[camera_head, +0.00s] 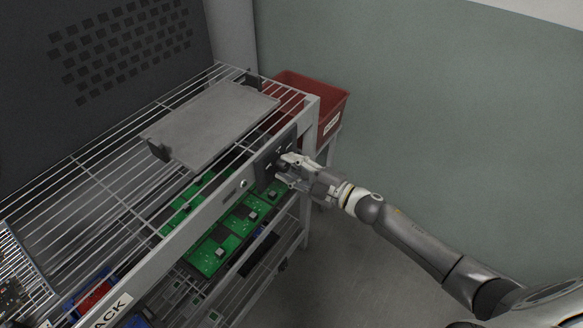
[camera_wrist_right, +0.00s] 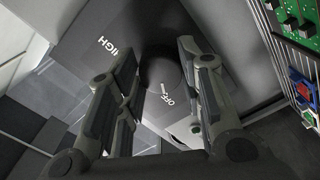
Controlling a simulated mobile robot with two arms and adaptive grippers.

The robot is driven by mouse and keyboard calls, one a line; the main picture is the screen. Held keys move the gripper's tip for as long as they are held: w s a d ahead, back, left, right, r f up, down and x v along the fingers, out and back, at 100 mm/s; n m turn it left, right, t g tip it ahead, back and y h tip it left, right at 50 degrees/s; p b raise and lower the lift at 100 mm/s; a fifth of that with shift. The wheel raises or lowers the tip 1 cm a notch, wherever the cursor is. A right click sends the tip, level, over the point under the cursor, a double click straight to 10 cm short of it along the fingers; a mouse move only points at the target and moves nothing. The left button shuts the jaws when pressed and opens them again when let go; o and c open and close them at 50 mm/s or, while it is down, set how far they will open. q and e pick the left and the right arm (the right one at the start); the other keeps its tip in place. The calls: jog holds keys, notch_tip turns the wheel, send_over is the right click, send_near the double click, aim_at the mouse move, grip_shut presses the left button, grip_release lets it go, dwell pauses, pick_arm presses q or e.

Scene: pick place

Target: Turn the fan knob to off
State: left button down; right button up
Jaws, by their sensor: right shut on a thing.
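The fan's dark control panel (camera_head: 268,160) is mounted at the right end of the rack's front rail. The right wrist view shows it close up, with the labels HIGH and OFF on the panel face (camera_wrist_right: 125,45). The dark round fan knob (camera_wrist_right: 160,68) sits between the fingers of my right gripper (camera_wrist_right: 163,85), which is shut on it. A small white mark shows near the knob's edge by the OFF label; I cannot tell the exact knob setting. In the head view my right gripper (camera_head: 284,170) reaches the panel from the right and hides the knob. My left gripper is not in view.
A grey plate (camera_head: 215,120) lies on the wire rack's top shelf. Green circuit boards (camera_head: 210,255) sit on the shelf below. A red bin (camera_head: 325,100) stands behind the rack's right end. The floor to the right is clear.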

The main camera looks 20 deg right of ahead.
jog(key=o, duration=1)
jog(key=shift+o, duration=0.2)
jog(key=v, duration=1.2)
jog(key=shift+d+f, duration=0.1)
jog(key=d+f+m+h, duration=0.3)
jog(key=f, duration=0.4)
jog(key=d+f+m+h, duration=0.3)
jog(key=f, duration=0.4)
jog(key=s+d+f+m+g+h, duration=0.1)
jog(key=s+f+m+g+h, duration=0.15)
jog(key=s+f, duration=0.45)
jog(key=s+d+f+m+g+h, duration=0.1)
jog(key=s+d+f+m, duration=0.15)
jog(key=f, duration=0.75)
jog(key=s+a+f+m+g, duration=0.2)
jog(key=s+f, duration=0.4)
jog(key=s, duration=0.4)
jog(key=s+a+f+m+g+h, duration=0.1)
jog(key=s+a+f+g, duration=0.3)
jog(key=s, duration=0.7)
jog(key=s+a+f+m+g, duration=0.3)
jog(key=s+a+f, duration=0.1)
jog(key=s+f, duration=0.5)
jog(key=shift+s+a+g, duration=0.35)
jog(key=shift+s+a, duration=0.05)
jog(key=shift+s, duration=0.45)
